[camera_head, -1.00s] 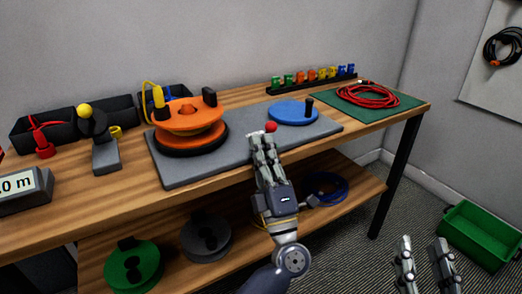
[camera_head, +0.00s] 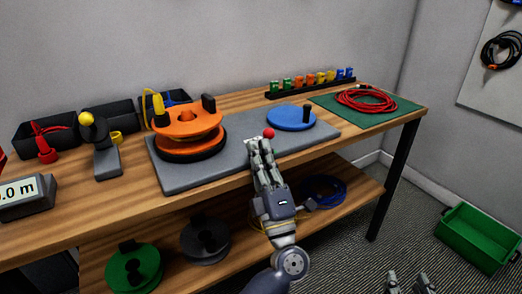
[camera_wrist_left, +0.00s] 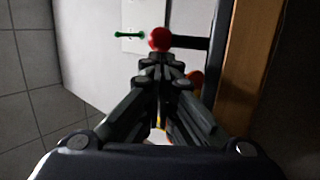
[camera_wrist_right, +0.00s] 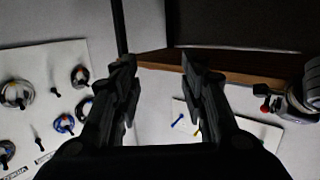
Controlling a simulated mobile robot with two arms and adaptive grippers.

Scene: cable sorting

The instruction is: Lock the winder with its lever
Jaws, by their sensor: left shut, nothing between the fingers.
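The winder has a grey base plate (camera_head: 185,177) on the wooden bench, an orange spool (camera_head: 187,123) and a blue disc (camera_head: 291,118) with a black crank handle. The lever's red knob (camera_head: 268,133) is near the plate's front edge, between spool and disc. In the left wrist view the red knob (camera_wrist_left: 159,39) is just beyond my fingertips, with a dark bar (camera_wrist_left: 190,43) beside it. My left gripper (camera_head: 258,144) is shut and empty, close to the knob; I cannot tell if they touch. My right gripper (camera_head: 408,282) is open and empty, low at the bottom right; its open fingers show in the right wrist view (camera_wrist_right: 160,66).
A rack of coloured clips (camera_head: 315,80) stands at the back. A red cable (camera_head: 365,99) lies on a green mat (camera_head: 400,105). Black bins (camera_head: 110,122) line the back left. The lower shelf holds a green reel (camera_head: 133,268), a grey reel and a blue cable (camera_head: 325,189).

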